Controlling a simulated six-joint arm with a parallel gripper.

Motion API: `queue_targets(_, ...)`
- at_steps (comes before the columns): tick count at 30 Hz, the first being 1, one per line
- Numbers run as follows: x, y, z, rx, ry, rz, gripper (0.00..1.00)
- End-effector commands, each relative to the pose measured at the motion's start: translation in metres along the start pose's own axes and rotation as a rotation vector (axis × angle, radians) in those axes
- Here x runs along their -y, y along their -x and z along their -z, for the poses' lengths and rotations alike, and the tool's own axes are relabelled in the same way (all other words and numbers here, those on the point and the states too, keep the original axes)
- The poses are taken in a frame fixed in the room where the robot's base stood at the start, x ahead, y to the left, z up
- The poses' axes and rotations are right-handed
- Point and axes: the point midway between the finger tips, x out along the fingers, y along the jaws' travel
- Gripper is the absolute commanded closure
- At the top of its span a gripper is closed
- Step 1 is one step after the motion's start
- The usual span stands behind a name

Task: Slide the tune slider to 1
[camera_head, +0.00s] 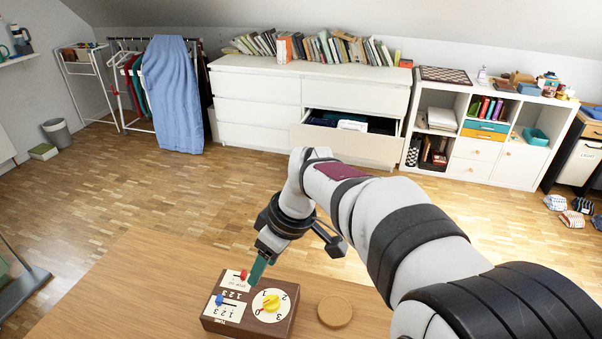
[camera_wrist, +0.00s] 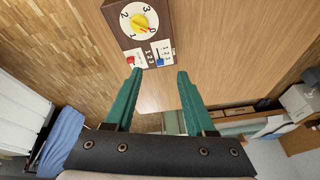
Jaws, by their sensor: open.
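A brown box (camera_head: 240,325) with white panels stands on the wooden table. The word TUNE shows small at the front left, on the blue knob's side. The blue knob's exact number is hard to read. My gripper (camera_head: 258,268) is above the box's back part, by the red knob in the head view. In the wrist view, my gripper (camera_wrist: 159,72) has its teal fingers apart and empty, with the blue knob (camera_wrist: 159,62) just beyond the gap.
A round cork coaster (camera_head: 335,312) lies on the table (camera_head: 150,290) right of the box. The table left of the box is clear. A white dresser (camera_head: 255,95) with an open drawer (camera_head: 350,143) stands far behind.

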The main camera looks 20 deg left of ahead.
Motion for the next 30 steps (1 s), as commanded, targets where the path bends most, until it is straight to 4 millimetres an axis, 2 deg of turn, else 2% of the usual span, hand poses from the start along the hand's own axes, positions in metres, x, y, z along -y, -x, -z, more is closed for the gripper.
queue_targets(1,0.001,-0.019,0.024,-0.01,0.132,0.014,0.45)
queue_targets(2,0.001,-0.027,0.035,-0.019,0.199,0.017,0.45)
queue_targets(3,0.002,-0.034,0.045,-0.027,0.262,0.019,0.45)
queue_targets(5,0.003,-0.04,0.052,-0.034,0.312,0.021,0.45)
queue_targets(8,0.003,-0.042,0.053,-0.037,0.323,0.02,0.45)
queue_targets(11,0.003,-0.053,0.053,-0.034,0.32,0.023,0.45)
queue_targets(21,0.006,-0.151,0.054,-0.03,0.317,0.023,0.45)
queue_targets(24,0.006,-0.173,0.055,-0.032,0.317,0.02,0.45)
queue_targets(30,0.006,-0.194,0.056,-0.033,0.316,0.019,0.45)
